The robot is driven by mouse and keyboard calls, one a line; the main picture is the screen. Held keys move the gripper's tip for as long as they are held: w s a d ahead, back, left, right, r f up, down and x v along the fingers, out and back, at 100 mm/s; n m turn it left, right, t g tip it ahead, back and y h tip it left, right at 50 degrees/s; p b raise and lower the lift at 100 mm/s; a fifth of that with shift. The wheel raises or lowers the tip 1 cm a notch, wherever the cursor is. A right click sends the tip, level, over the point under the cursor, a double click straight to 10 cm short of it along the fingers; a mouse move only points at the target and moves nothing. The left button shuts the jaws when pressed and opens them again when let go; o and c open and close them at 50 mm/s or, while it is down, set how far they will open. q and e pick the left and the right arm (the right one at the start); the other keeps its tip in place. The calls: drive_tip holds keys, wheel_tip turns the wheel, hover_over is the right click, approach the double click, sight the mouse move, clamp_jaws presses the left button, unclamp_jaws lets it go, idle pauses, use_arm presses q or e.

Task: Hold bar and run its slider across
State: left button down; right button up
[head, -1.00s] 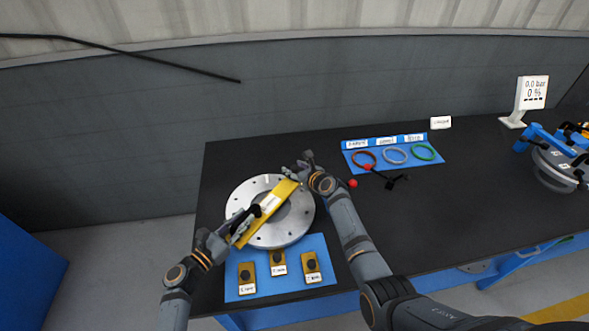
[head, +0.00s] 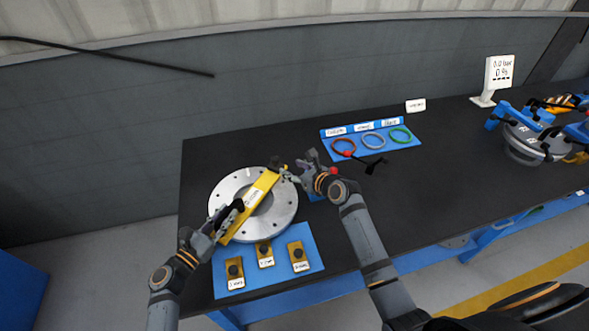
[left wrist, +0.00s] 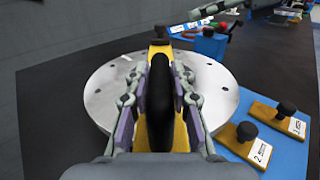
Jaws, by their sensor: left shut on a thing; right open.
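A yellow bar (head: 249,208) with a white label lies diagonally across the round silver flange (head: 284,217). My left gripper (head: 226,217) is shut on the bar's black handle at its near-left end. In the left wrist view the black handle (left wrist: 160,105) stands between the two fingers, with the yellow bar (left wrist: 181,135) under it. A dark slider knob (head: 275,163) shows at the bar's far end. My right gripper (head: 293,174) is open beside that far end, to the right of the knob; I see a gap between it and the knob.
A blue mat (head: 311,252) with several yellow knobbed blocks lies in front of the flange. A blue rack (head: 406,144) with red, grey and green rings stands behind right. A red-tipped black tool (head: 370,165) lies before it. A gauge display (head: 497,73) stands far right.

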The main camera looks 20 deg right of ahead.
idle(0.3)
use_arm(q)
drive_tip(key=c, duration=1.1)
unclamp_jaws()
